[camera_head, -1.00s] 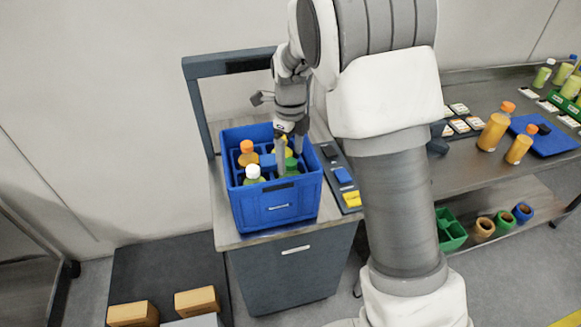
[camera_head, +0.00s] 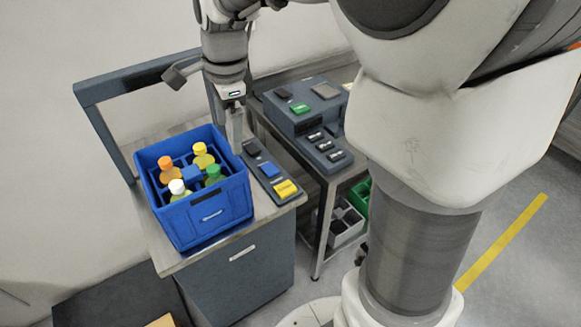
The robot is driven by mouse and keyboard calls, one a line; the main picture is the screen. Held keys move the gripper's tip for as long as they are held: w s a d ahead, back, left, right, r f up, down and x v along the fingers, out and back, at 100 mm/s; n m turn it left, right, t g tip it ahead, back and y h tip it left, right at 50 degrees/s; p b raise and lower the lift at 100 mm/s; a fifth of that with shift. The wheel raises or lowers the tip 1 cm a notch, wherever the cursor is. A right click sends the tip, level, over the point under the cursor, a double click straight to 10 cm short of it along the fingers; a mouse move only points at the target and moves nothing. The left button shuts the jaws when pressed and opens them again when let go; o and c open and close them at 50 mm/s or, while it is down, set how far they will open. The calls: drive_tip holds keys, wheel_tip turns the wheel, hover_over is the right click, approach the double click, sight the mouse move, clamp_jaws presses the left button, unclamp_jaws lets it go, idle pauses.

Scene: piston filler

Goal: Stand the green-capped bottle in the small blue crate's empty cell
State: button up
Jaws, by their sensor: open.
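The small blue crate (camera_head: 214,213) stands on the grey cabinet top (camera_head: 165,255). Inside it the green-capped bottle (camera_head: 213,172) stands upright in the near right cell, with only its cap and shoulder showing. An orange-capped bottle (camera_head: 166,172), a yellow-capped bottle (camera_head: 202,158) and a white-capped bottle (camera_head: 178,190) stand in the other cells. My gripper (camera_head: 227,125) points down, open and empty, at the crate's far right side in the picture. It is apart from the green cap. The lower crate walls hide the bottle bases.
A control strip with black, blue and yellow buttons (camera_head: 269,170) lies right of the crate. A grey console (camera_head: 305,105) stands on a table behind it. A dark frame bar (camera_head: 130,78) rises behind the crate. Open floor lies at right.

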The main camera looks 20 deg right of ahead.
drive_tip(key=s+d+r+n+t, duration=0.1)
drive_tip(key=s+d+n+t, duration=0.1)
drive_tip(key=s+n, duration=0.6)
drive_tip(key=s+d+r+n+t, duration=0.2)
drive_tip(key=s+d+n, duration=0.1)
drive_tip(key=s+n, duration=0.5)
drive_tip(key=shift+s+d+n+h, duration=0.35)
drive_tip(key=shift+s+n+h, duration=0.05)
drive_tip(key=shift+s, duration=0.95)
drive_tip(key=shift+c, duration=0.2)
